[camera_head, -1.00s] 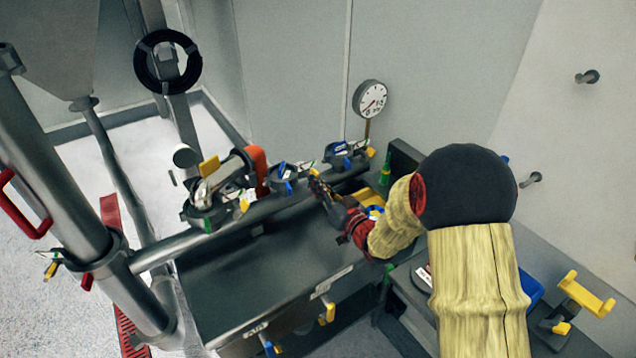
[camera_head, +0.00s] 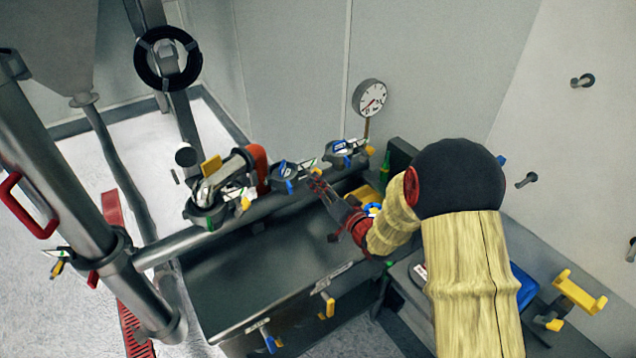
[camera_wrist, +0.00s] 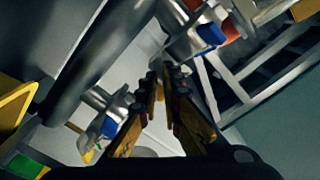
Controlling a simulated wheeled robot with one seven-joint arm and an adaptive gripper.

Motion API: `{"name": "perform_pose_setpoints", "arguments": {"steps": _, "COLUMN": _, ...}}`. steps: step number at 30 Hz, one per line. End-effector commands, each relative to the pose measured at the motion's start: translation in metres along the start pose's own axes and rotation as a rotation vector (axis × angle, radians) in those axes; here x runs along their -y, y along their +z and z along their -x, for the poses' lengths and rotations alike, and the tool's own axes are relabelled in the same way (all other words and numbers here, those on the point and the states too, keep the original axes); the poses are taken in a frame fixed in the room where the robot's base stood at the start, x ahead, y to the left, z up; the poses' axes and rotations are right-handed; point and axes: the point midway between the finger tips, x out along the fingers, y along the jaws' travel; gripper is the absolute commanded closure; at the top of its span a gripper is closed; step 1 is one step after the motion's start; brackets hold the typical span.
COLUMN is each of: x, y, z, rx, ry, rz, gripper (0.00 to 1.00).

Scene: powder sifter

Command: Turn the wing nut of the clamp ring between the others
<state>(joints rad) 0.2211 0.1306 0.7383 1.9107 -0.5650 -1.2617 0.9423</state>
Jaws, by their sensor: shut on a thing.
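Several clamp rings sit along a grey horizontal pipe. The middle clamp ring (camera_head: 285,181), with its blue wing nut (camera_head: 283,168), lies between the left clamp ring (camera_head: 205,213) and the right clamp ring (camera_head: 341,158). My gripper (camera_head: 314,181) is just right of the middle ring in the head view, its fingers pointing up and left. In the wrist view, the fingertips (camera_wrist: 168,72) are close together. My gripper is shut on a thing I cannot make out. Blue parts show apart from the fingers, on one fitting to the right (camera_wrist: 210,33) and another to the left (camera_wrist: 108,128).
An orange-handled fitting (camera_head: 257,167) stands close left of the middle ring. A gauge (camera_head: 369,98) rises behind the right ring. A thick post (camera_head: 65,200) stands at the left.

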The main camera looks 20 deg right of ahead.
Motion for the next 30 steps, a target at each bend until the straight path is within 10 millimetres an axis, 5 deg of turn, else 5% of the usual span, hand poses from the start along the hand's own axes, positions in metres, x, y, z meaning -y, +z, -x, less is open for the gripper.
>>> {"name": "perform_pose_setpoints", "arguments": {"steps": 8, "x": -0.001, "y": 0.0003, "z": 0.0003, "rx": 0.0, "ry": 0.002, "rz": 0.0, "gripper": 1.0}}
{"name": "perform_pose_setpoints", "arguments": {"steps": 9, "x": -0.001, "y": 0.0003, "z": 0.0003, "rx": 0.0, "ry": 0.002, "rz": 0.0, "gripper": 0.92}}
{"name": "perform_pose_setpoints", "arguments": {"steps": 18, "x": -0.0005, "y": 0.0001, "z": 0.0001, "rx": 0.0, "ry": 0.001, "rz": 0.001, "gripper": 0.75}}
{"name": "perform_pose_setpoints", "arguments": {"steps": 30, "x": -0.0008, "y": -0.0004, "z": 0.0061, "rx": 0.0, "ry": 0.002, "rz": 0.001, "gripper": 0.75}}
